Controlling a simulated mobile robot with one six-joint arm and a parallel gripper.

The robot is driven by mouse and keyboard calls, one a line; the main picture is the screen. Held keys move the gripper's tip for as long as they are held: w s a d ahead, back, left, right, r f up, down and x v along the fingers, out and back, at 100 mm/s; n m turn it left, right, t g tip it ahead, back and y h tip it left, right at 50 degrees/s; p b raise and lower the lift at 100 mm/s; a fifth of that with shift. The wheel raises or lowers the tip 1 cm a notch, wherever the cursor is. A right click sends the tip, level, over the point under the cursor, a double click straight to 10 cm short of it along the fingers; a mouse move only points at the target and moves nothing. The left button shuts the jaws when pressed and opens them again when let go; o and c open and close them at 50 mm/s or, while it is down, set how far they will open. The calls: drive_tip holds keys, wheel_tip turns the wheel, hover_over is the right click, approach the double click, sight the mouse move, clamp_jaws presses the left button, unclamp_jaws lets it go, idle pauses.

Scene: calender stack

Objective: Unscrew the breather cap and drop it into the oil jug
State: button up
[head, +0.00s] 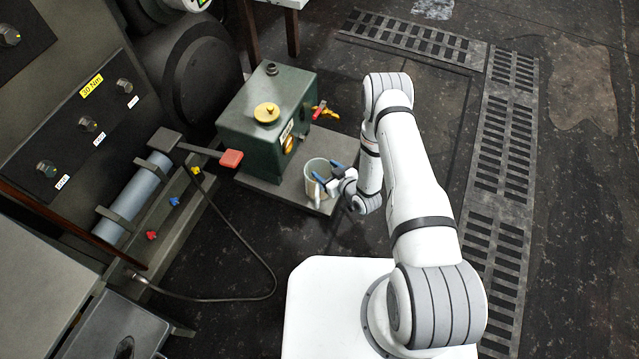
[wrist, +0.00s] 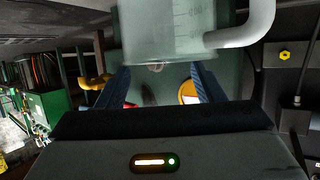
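The yellow breather cap (head: 266,113) sits on top of a green tank (head: 250,140). The oil jug (head: 313,168) is a pale open container standing on the grey plinth in front of the tank. In the wrist view the jug (wrist: 175,30) shows at the top, with graduation marks and a white handle at its right. My gripper (head: 330,173) is beside the jug with its blue fingers spread apart. In the wrist view the gripper (wrist: 160,72) has an open gap and holds nothing. I cannot tell whether a finger touches the jug.
A red and yellow valve (head: 321,111) sticks out at the tank's right side. A red pedal-like block (head: 231,159) on a lever is left of the plinth (head: 262,188). A dark cable (head: 262,262) loops on the floor. The floor to the right, with drain grates (head: 508,130), is clear.

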drive_tip(key=shift+o, duration=0.5)
drive_tip(key=p+v, duration=0.2)
drive_tip(key=v, duration=0.6)
drive_tip(key=shift+w+p, duration=0.1)
drive_tip(key=shift+p, duration=0.2)
